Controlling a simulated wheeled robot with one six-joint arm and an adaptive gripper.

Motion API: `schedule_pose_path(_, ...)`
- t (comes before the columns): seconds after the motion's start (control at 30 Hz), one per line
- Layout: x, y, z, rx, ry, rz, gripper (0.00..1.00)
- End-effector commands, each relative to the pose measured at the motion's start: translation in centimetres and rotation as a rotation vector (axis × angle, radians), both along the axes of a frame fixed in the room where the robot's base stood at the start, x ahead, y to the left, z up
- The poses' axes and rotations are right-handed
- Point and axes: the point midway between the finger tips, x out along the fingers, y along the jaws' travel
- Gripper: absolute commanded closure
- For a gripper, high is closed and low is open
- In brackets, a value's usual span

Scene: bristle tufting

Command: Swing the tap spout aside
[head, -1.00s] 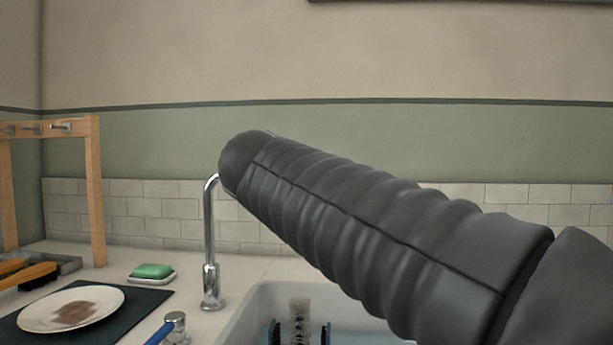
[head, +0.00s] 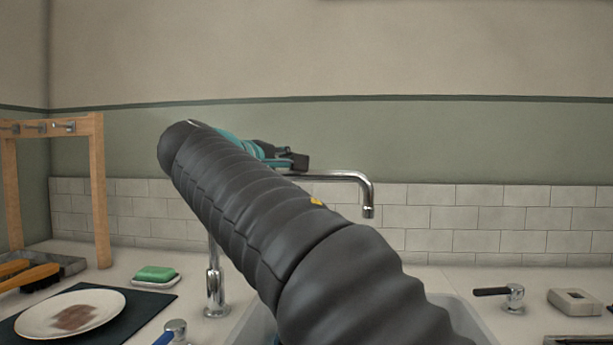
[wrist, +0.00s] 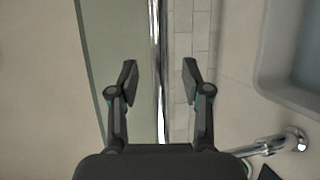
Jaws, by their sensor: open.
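The chrome tap spout (head: 345,176) runs level to the right in the head view, and its end bends down over the sink. Its upright post (head: 214,285) stands at the left, and my arm hides the part between. My gripper (head: 300,160) shows only in part behind my arm, close to the spout. In the wrist view my gripper (wrist: 160,76) is open and empty, with the spout (wrist: 157,60) running between its two fingers in the picture. A gap shows on both sides. I cannot tell whether the spout lies at fingertip depth.
The sink (head: 465,322) is mostly hidden by my arm. A dark-handled tap valve (head: 512,298) stands to its right and a blue-handled one (head: 176,331) to its left. Green soap (head: 155,273), a stained plate (head: 70,315) and a wooden rack (head: 98,190) are at left.

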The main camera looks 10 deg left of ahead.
Motion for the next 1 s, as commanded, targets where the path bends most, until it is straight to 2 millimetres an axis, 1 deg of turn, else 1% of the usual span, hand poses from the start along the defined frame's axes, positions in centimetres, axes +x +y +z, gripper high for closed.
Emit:
schedule_pose_path(0.03, 1.0, -0.5, -0.2, -0.001, 0.000, -0.005, 0.52)
schedule_pose_path(0.1, 2.1, -0.9, -0.4, 0.000, 0.001, -0.005, 0.52)
schedule_pose_path(0.3, 4.4, -1.7, -0.8, 0.001, 0.001, -0.003, 0.52)
schedule_pose_path(0.5, 5.2, -2.0, -1.0, 0.000, 0.001, -0.004, 0.52)
schedule_pose_path(0.73, 5.3, -2.0, -1.0, 0.001, 0.001, -0.003, 0.52)
schedule_pose_path(0.77, 5.3, -2.0, -1.0, 0.001, 0.001, -0.003, 0.54)
schedule_pose_path(0.8, 5.3, -2.0, -1.0, 0.001, 0.001, -0.003, 0.64)
schedule_pose_path(0.87, 5.3, -2.0, -1.0, 0.001, 0.001, -0.003, 0.79)
schedule_pose_path(0.9, 5.3, -2.0, -1.0, 0.001, 0.001, -0.003, 0.89)
schedule_pose_path(0.93, 5.3, -2.0, -1.0, 0.001, 0.001, -0.003, 0.97)
schedule_pose_path(0.97, 5.3, -2.0, -1.0, 0.001, 0.001, -0.003, 1.00)
schedule_pose_path(1.0, 5.3, -2.0, -1.0, 0.001, 0.001, -0.003, 1.00)
